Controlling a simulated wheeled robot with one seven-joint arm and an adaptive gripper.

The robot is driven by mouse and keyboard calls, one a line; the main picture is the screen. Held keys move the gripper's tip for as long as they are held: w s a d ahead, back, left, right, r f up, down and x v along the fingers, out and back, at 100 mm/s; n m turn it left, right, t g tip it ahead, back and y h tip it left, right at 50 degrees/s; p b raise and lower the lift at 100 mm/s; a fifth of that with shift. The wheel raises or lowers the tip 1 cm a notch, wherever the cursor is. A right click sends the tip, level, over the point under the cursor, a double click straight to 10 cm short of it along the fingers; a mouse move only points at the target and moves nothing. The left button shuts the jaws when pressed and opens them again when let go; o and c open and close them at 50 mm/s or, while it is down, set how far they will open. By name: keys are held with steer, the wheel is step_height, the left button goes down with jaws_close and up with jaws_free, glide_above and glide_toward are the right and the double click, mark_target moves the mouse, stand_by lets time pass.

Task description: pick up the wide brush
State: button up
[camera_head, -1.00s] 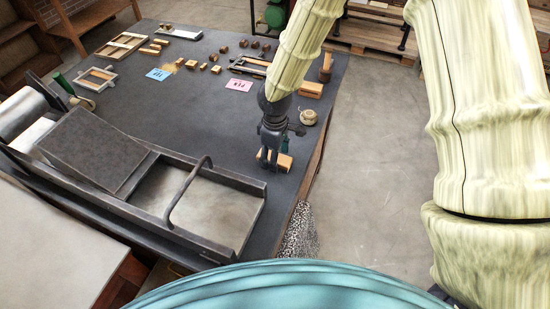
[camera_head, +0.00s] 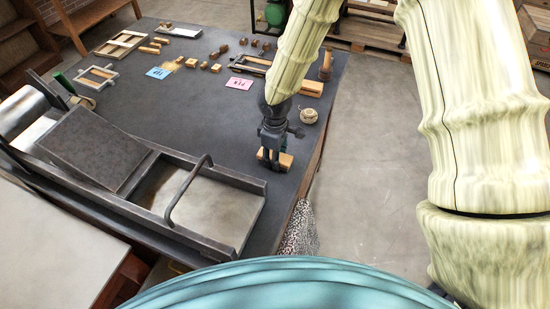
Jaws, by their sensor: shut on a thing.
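The wide brush (camera_head: 286,161) appears as a light wooden block near the right edge of the dark table, just right of the press bed. My gripper (camera_head: 270,163) points down over it with its fingers at the block. The jaws are shut on it, and wood shows on both sides of the fingers. The fingers hide its middle, and its bristles cannot be made out. I cannot tell whether it touches the table.
The hand press (camera_head: 205,199) with its raised curved handle stands close on the left. A small round pot (camera_head: 309,115) and a wooden block (camera_head: 312,88) sit behind, near the table's right edge. The table middle (camera_head: 190,110) is clear.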

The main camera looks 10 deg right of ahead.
steer(key=shift+r, duration=0.1)
steer(key=shift+r+b, duration=1.5)
steer(key=shift+r, duration=3.4)
